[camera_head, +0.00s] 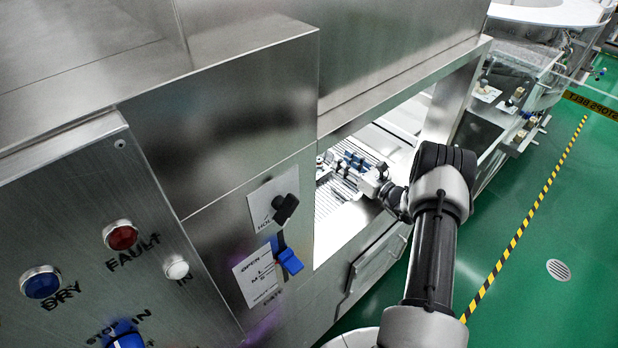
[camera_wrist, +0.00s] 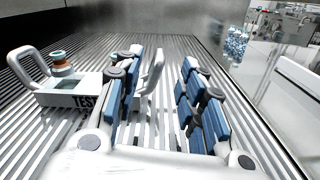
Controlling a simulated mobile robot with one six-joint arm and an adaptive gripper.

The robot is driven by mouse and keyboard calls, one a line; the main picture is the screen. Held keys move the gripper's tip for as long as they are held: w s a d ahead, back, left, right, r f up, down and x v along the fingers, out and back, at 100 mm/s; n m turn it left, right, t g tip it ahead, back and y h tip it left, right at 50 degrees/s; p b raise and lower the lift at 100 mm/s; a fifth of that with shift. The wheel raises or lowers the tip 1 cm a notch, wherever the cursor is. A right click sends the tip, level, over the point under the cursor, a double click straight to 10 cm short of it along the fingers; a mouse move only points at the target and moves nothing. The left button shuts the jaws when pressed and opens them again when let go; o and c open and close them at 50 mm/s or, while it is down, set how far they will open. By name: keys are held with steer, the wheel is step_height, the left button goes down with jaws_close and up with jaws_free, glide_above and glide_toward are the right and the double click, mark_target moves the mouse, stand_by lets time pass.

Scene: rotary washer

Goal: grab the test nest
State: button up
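The test nest (camera_wrist: 65,98) is a white tray marked "TEST" with upright loop handles, at the left in the wrist view. A stack of orange and teal rings sits on it. It rests on the slatted metal floor of the washer chamber. Its right handle (camera_wrist: 151,78) shows in the gap between my fingers, nearer the left one; the left finger hides part of the tray. My gripper (camera_wrist: 160,95) is open, with blue-padded fingers apart and nothing clamped. In the head view my gripper (camera_head: 354,160) is inside the chamber opening; the nest is too small to make out there.
The slatted floor (camera_wrist: 160,50) is clear to the right of my fingers. A panel with buttons (camera_head: 110,250) and a blue switch (camera_head: 289,261) stand left of the opening.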

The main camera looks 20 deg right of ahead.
mark_target(333, 151)
steer(key=shift+b+x, duration=0.55)
steer(key=shift+x, duration=2.25)
steer(key=shift+s+r, duration=0.1)
steer(key=shift+c, duration=0.2)
steer(key=shift+a, duration=0.1)
jaws_close()
